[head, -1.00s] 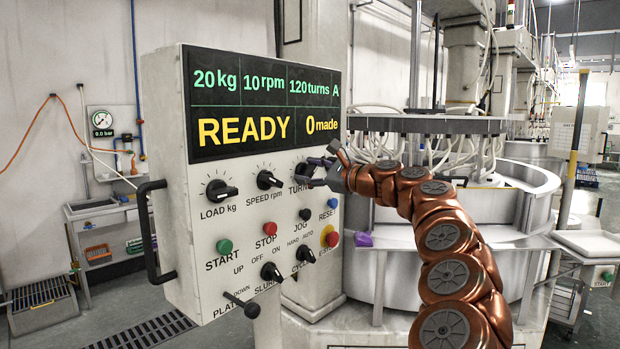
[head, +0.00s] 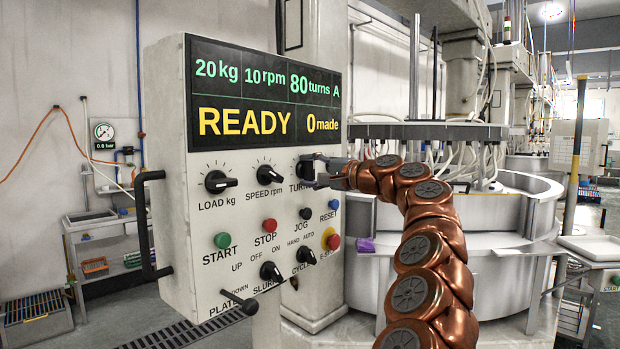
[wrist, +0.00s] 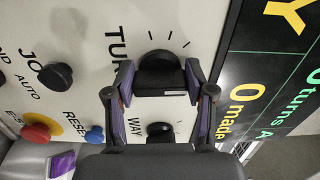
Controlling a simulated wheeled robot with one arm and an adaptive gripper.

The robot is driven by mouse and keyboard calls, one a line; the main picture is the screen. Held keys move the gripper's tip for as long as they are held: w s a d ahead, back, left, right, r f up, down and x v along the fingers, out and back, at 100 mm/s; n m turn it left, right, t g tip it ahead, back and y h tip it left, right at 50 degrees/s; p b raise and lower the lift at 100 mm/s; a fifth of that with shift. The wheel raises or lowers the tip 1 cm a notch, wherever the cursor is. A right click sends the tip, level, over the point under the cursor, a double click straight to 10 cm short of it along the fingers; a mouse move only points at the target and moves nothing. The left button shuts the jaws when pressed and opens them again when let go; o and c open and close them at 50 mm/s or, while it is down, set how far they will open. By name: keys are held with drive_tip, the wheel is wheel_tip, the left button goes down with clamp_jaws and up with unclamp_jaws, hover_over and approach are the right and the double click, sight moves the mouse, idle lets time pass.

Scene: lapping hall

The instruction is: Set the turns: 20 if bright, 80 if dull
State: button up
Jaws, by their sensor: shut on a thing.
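The control panel (head: 170,220) stands at centre left in the head view. Its display (head: 264,98) reads 20 kg, 10 rpm, 80 turns A, READY and 0 made. My gripper (head: 314,171) is at the TURNS knob, which it mostly hides in the head view. In the wrist view my gripper (wrist: 160,86) has one finger on each side of the black TURNS knob (wrist: 158,68) and is shut on it. I cannot make out any bright or dull workpiece.
The LOAD knob (head: 219,182) and SPEED knob (head: 270,173) sit left of the TURNS knob. A WAY knob (wrist: 160,131) is close by in the wrist view. Below are the green START button (head: 222,240) and red emergency stop (head: 333,242). The lapping machine (head: 470,235) stands behind my arm.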

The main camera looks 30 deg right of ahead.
drive_tip(key=n, duration=0.2)
drive_tip(key=n+b, duration=0.1)
drive_tip(key=n, duration=0.2)
drive_tip(key=shift+f+n+b, duration=0.3)
drive_tip(key=shift+b, duration=0.1)
drive_tip(key=n+b, duration=0.1)
drive_tip(key=n, duration=0.4)
drive_tip(key=shift+d+f, duration=0.1)
drive_tip(key=shift+d, duration=0.05)
drive_tip(key=n, duration=0.4)
drive_tip(key=shift+w+d+n+b, duration=0.1)
drive_tip(key=shift+d+n+b, duration=0.05)
drive_tip(key=shift+n+b, duration=0.25)
drive_tip(key=shift+n, duration=2.6)
drive_tip(key=o, duration=1.2)
drive_tip(key=shift+c, duration=0.2)
drive_tip(key=v, duration=1.2)
